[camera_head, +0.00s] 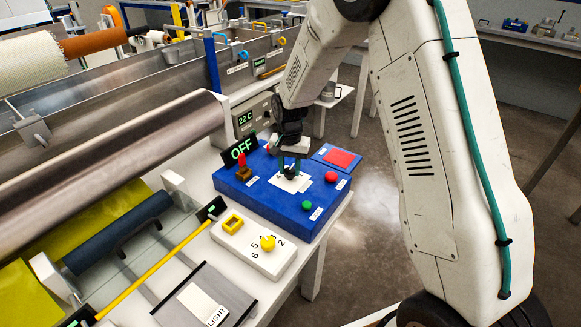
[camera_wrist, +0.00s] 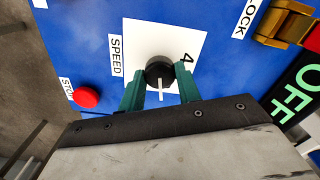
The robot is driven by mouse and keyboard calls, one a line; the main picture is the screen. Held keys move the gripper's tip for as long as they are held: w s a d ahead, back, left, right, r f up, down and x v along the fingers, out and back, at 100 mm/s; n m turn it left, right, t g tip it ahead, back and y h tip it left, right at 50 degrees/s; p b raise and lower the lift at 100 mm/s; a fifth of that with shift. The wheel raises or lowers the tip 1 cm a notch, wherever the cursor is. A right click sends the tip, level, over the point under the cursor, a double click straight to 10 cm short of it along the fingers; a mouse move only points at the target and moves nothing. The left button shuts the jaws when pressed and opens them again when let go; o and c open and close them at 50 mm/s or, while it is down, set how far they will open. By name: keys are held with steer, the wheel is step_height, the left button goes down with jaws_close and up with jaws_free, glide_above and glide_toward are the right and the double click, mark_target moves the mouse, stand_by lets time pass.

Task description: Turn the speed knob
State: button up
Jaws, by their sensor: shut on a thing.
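The speed knob (camera_wrist: 158,72) is a round black knob with a white pointer line, on a white plate (camera_wrist: 190,40) labelled SPEED on the blue control box (camera_head: 266,198). In the wrist view, its pointer faces my gripper, and a "4" shows on the plate. My gripper (camera_wrist: 157,86) has green fingers, one on each side of the knob, shut on it. In the head view, my gripper (camera_head: 290,170) comes down onto the white plate from above, and the knob is mostly hidden.
A red stop button (camera_wrist: 86,97) sits near the knob. The box also bears a green button (camera_head: 307,205) and a red-handled lock switch (camera_head: 243,172). An OFF display (camera_head: 240,150) stands behind it. A white panel with a yellow knob (camera_head: 268,243) lies in front.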

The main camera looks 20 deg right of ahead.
mark_target(289, 169)
steer(key=n, duration=0.5)
steer(key=shift+w+r+n, duration=0.15)
steer(key=shift+w+n, duration=0.05)
steer(key=shift+n, duration=0.1)
steer(key=n, duration=0.4)
steer(key=shift+n, duration=0.3)
steer(key=o, duration=1)
steer(key=shift+c, duration=0.2)
step_height(289, 169, up, 8)
steer(key=shift+f, duration=0.15)
